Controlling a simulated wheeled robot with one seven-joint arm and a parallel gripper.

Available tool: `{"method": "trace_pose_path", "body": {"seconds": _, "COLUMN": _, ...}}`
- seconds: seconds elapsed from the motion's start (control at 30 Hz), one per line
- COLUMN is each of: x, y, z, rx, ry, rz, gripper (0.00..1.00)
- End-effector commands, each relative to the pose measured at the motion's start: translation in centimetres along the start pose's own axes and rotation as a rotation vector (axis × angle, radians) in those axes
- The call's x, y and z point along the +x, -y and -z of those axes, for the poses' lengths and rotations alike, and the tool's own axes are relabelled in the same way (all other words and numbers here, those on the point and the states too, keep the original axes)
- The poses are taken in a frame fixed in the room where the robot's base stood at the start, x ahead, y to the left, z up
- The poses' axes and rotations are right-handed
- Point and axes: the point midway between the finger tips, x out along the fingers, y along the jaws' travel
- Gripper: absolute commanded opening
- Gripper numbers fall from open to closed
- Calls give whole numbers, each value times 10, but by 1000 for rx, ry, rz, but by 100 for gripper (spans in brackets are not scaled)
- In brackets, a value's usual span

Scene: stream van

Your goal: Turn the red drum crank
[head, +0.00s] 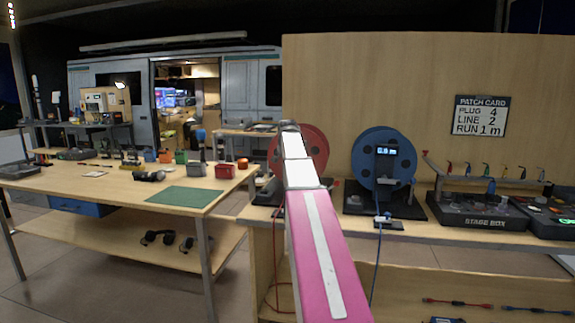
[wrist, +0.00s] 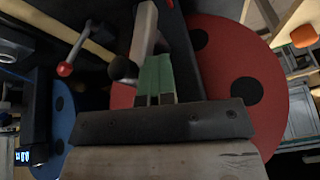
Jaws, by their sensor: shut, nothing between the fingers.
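The red drum (head: 313,148) stands on the bench in the head view, partly hidden by my pink and white arm. It fills much of the right and centre of the wrist view (wrist: 258,100), with dark round holes. A pale bar (wrist: 146,28) with a dark round knob (wrist: 122,68), seemingly the drum's crank, lies in front of it. My gripper (wrist: 155,98), with green fingers, is shut and empty. Its fingers are just right of the knob and overlap the bar in view; I cannot tell whether they touch. The gripper is not clear in the head view.
A red-knobbed lever (wrist: 65,69) is left of the dark knob. The blue drum (head: 367,160) with a display stands to the right on the same bench, then the stage box (head: 480,212). A worktable with a green mat (head: 186,196) stands left.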

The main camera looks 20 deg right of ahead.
Motion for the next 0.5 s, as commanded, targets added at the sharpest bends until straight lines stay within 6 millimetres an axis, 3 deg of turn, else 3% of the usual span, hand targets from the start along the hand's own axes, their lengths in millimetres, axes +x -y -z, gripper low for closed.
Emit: {"method": "trace_pose_path", "body": {"seconds": 0.5, "x": 4, "y": -31, "z": 5, "rx": 199, "ry": 111, "rz": 435, "gripper": 0}}
